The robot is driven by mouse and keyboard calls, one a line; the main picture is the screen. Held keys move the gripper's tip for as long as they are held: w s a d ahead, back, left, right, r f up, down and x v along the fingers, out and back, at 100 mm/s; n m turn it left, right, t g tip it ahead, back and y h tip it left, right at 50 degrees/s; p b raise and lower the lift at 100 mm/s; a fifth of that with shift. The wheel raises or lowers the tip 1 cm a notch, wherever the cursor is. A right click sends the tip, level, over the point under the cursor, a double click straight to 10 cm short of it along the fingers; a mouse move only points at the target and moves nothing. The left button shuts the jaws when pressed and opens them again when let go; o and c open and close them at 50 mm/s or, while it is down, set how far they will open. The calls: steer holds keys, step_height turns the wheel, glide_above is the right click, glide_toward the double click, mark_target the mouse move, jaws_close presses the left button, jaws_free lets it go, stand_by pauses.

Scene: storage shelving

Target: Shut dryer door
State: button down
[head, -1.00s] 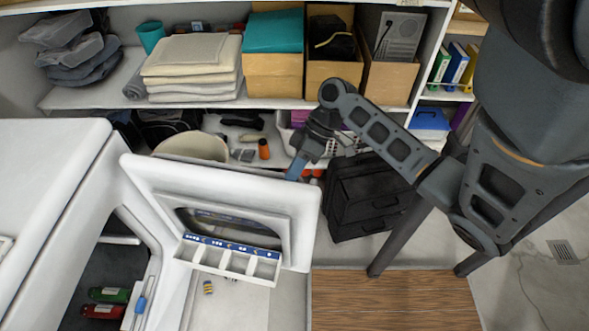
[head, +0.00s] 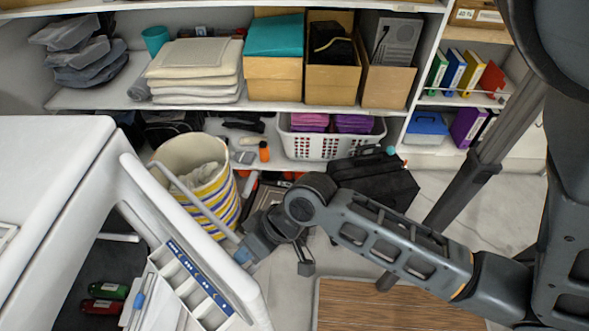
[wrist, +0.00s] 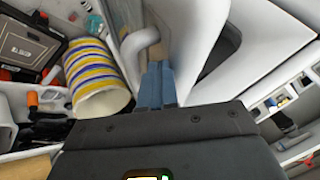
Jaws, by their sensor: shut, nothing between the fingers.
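The dryer (head: 60,160) is the white machine at the left of the head view. Its white door (head: 188,222) stands partly open, swung at an angle. The door's inner side has a tray rack with a blue strip. My gripper (head: 244,256) is shut and empty, on the door's outer side close to its edge. Red and green bottles (head: 105,297) lie inside the machine.
A striped basket (head: 218,198) stands behind the door, close to my arm. A black case (head: 378,180) is behind my arm. Shelves with towels (head: 195,62) and boxes line the back. A wooden-topped surface (head: 390,308) is at the lower right.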

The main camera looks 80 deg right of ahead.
steer(key=w+a+m+h, duration=0.3)
steer(key=w+a+m, duration=0.2)
steer(key=w+a, duration=0.85)
steer(key=w+a+b, duration=0.1)
steer(key=w+a, duration=0.2)
steer(key=w, duration=0.3)
steer(key=w+a+b, duration=0.1)
steer(key=w+a, duration=0.2)
steer(key=w, duration=0.4)
steer(key=w+a+m+b, duration=0.1)
steer(key=w+a, duration=0.2)
steer(key=w, duration=0.4)
steer(key=shift+w+a+r+h, duration=0.2)
steer(key=shift+a+h, duration=0.1)
steer(key=shift+h, duration=0.1)
steer(key=shift+d, duration=0.1)
steer(key=v, duration=0.8)
steer(key=shift+s+a+f, duration=0.25)
steer(key=shift+s, duration=0.2)
